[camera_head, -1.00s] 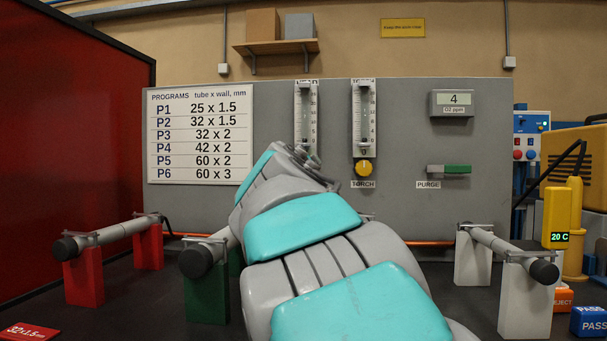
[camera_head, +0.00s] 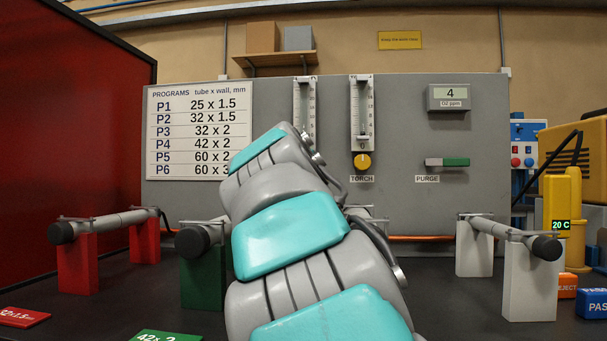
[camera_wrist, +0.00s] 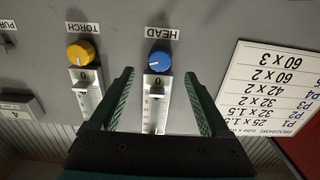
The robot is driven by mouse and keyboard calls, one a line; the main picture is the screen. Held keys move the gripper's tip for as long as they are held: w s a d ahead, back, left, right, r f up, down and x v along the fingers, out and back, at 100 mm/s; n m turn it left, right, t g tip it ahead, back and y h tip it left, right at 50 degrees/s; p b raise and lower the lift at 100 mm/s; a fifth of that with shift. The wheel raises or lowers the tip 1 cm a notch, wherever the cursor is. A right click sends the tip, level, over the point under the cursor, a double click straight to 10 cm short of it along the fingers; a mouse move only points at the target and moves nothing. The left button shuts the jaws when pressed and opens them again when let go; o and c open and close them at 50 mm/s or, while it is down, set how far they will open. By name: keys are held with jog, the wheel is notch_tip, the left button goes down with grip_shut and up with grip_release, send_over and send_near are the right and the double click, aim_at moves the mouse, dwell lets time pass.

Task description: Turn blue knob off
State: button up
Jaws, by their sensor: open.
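The blue knob (camera_wrist: 158,62) sits on the grey panel under the label HEAD, which appears upside down in the wrist view. A white mark shows on its face. My gripper (camera_wrist: 160,76) is open and empty. Its two green fingers stand on either side of the knob in the picture, with the knob centred between and just beyond the tips. I cannot tell the exact distance to the panel. In the head view my arm hides the blue knob and the gripper.
A yellow knob (camera_head: 362,161) labelled TORCH sits beside the blue one, below a flow gauge (camera_head: 361,112). A grey-green PURGE lever (camera_head: 447,163) is further right. Tubes on red (camera_head: 78,264), green (camera_head: 203,284) and white supports (camera_head: 529,292) stand in front of the panel.

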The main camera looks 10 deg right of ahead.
jog(key=p+x, duration=0.1)
jog(key=x, duration=0.6)
jog(key=shift+w, duration=0.35)
jog(key=shift+d, duration=0.1)
grip_shut()
dwell(0.5)
